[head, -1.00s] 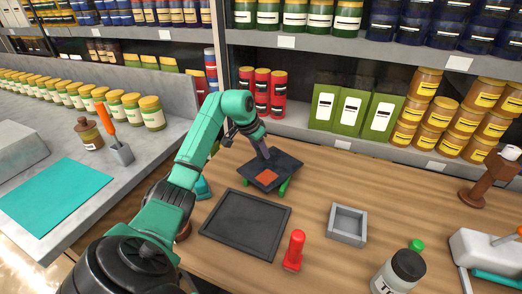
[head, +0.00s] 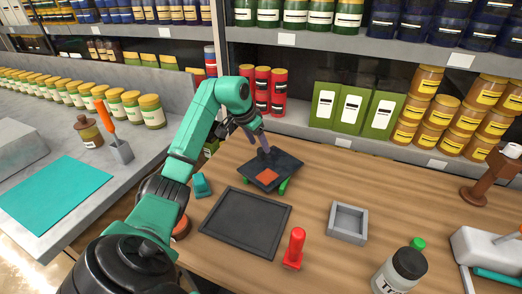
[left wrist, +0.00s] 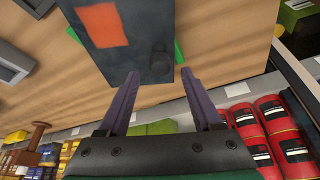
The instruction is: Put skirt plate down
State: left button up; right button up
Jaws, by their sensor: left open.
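The skirt plate (head: 285,166) appears to be the dark square plate with an orange patch and a short dark knob. It sits on green supports on the wooden table, behind a black tray. In the left wrist view the plate (left wrist: 140,25) fills the top, with its knob just beyond the fingertips. My left gripper (head: 259,142) is just above the plate's far left part. Its purple fingers (left wrist: 160,74) are spread apart with nothing between them. My right gripper is out of view.
A black rectangular tray (head: 246,222) lies in front of the plate. A red stamp-like piece (head: 295,246), a grey square box (head: 347,223) and a lidded jar (head: 400,270) stand nearby. Red cans (head: 264,92) and green packs (head: 350,108) line the shelf behind.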

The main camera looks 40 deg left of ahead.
pick_arm(q)
jog(key=v, duration=0.8)
jog(key=shift+b, duration=0.35)
jog(key=shift+s, duration=0.1)
